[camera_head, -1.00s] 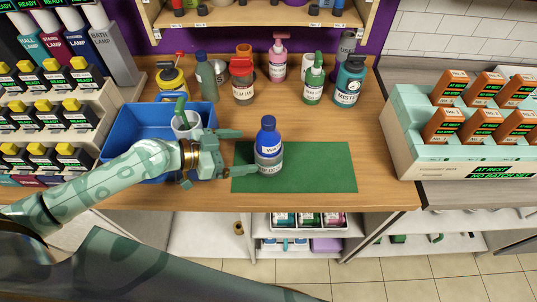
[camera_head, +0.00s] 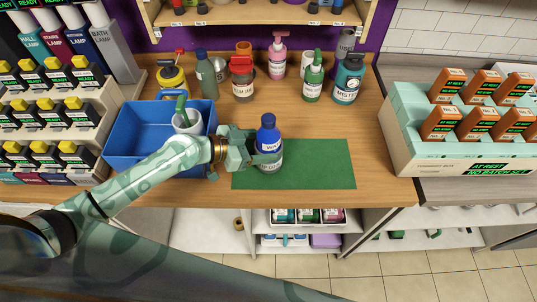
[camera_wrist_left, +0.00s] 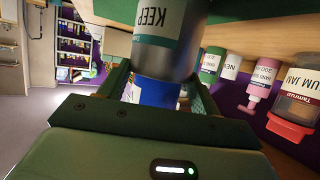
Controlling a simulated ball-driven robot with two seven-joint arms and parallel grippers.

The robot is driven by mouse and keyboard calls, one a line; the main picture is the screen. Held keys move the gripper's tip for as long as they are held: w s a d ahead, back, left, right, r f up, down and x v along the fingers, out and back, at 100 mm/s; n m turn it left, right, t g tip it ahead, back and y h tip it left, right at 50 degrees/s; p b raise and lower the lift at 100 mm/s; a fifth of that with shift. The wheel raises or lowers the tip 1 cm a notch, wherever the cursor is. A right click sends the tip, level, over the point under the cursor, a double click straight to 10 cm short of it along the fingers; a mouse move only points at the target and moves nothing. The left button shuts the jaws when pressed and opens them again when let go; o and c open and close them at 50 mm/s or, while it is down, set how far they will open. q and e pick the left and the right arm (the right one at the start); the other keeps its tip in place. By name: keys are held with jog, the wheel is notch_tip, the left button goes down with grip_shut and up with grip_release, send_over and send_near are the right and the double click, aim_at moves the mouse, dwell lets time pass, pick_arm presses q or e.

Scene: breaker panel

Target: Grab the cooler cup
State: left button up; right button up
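A bottle with a blue cap (camera_head: 268,122) stands upright on the green mat (camera_head: 320,165). A grey sleeve-like cup (camera_head: 268,167) surrounds its lower part. In the left wrist view, which is upside down, this grey cup (camera_wrist_left: 168,45) carries the word KEEP, with the blue of the bottle below it. My left gripper (camera_head: 262,147) has its fingers on either side of the bottle and cup. One finger crosses the front at mid height; the other is partly hidden behind. Whether both fingers press on it is not clear. My right gripper is not in view.
Several bottles, including a blue-grey one (camera_head: 348,80), stand at the back. A mint rack of orange packs (camera_head: 410,150) is at the right. The mat's right half is clear.

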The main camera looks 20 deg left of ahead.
pick_arm(q)
jog(key=shift+w+r, duration=0.1)
jog(key=shift+r, duration=0.15)
jog(key=shift+c, duration=0.3)
